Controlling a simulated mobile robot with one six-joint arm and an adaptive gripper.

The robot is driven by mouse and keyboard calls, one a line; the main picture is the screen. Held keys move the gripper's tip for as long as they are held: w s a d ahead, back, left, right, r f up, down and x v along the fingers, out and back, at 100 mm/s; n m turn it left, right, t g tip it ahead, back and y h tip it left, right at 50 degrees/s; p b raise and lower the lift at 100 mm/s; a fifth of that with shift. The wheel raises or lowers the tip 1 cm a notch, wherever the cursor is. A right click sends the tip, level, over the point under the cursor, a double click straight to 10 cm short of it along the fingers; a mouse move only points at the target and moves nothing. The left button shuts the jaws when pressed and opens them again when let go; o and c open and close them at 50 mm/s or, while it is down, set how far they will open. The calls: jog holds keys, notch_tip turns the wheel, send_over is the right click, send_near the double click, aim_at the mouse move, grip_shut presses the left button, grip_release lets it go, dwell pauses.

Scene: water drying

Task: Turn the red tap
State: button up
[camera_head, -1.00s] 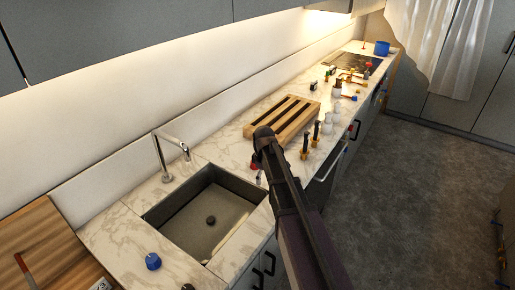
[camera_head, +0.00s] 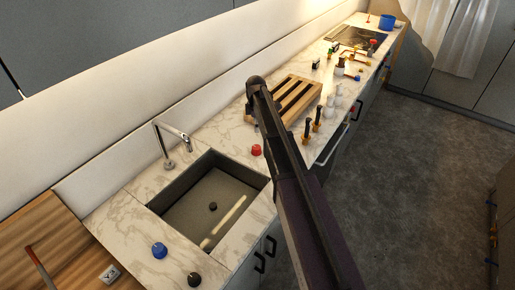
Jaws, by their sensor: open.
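The red tap is a small round red knob (camera_head: 256,150) on the marble counter, just beyond the sink's right back corner. It is in plain view, left of my arm and not touched by anything I can see. My dark arm reaches up from the bottom right, and its upper end is in front of the wooden rack. My gripper cannot be made out; the arm may hide it. The steel faucet (camera_head: 163,148) stands behind the sink (camera_head: 213,206).
A blue knob (camera_head: 160,250) and a black knob (camera_head: 194,279) are on the counter in front of the sink. A slatted wooden rack (camera_head: 305,97) and several small bottles lie beyond the red knob. A wooden board (camera_head: 50,245) is at the lower left.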

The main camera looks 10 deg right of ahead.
aim_at(256, 147)
jog(key=shift+f, duration=0.2)
notch_tip(256, 147, down, 13)
jog(key=b, duration=1.3)
jog(key=shift+f+b, duration=0.15)
jog(key=shift+b, duration=0.2)
jog(key=shift+s, duration=0.1)
jog(key=c, duration=1.1)
